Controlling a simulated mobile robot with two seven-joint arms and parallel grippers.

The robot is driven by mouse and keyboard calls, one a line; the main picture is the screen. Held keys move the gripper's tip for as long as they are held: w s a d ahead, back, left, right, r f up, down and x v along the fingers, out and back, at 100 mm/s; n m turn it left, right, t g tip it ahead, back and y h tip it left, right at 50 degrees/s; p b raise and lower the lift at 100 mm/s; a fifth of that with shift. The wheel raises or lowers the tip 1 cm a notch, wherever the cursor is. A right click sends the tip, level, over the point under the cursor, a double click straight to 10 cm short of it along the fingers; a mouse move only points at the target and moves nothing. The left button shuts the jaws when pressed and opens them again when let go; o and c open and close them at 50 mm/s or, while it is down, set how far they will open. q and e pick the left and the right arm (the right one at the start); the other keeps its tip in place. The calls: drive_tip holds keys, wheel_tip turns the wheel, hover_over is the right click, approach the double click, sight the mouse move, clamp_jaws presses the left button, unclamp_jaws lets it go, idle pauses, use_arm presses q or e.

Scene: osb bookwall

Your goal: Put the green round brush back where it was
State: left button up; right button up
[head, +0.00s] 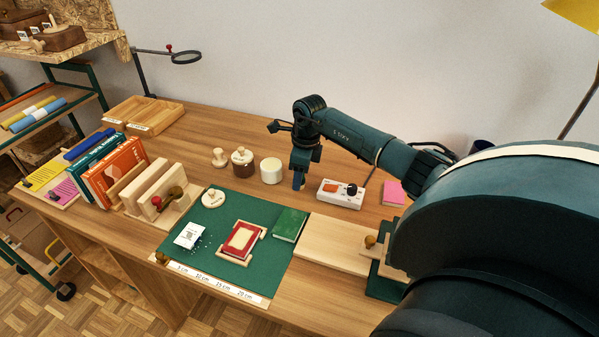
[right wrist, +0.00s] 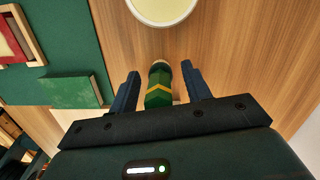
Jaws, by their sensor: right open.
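The green round brush (right wrist: 158,88), with a yellow zigzag band, shows in the right wrist view between the fingers of my right gripper (right wrist: 160,71). The fingers are open, one on each side of it, with a gap visible on both sides. In the head view my right gripper (head: 299,181) points down at the wooden desk, just right of the cream jar; I cannot make out the brush there. The cream jar (head: 271,171) also shows at the top of the wrist view (right wrist: 162,8). My left gripper is not in view.
The green mat (head: 218,224) holds a green book (head: 289,224), a red framed piece (head: 242,240) and a white packet (head: 189,235). A lidded pot (head: 243,162) stands left of the jar.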

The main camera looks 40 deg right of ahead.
drive_tip(key=shift+r, duration=0.2)
wheel_tip(320, 180, up, 12)
drive_tip(key=s, duration=0.1)
drive_tip(key=shift+d, duration=0.45)
drive_tip(key=shift+f, duration=0.15)
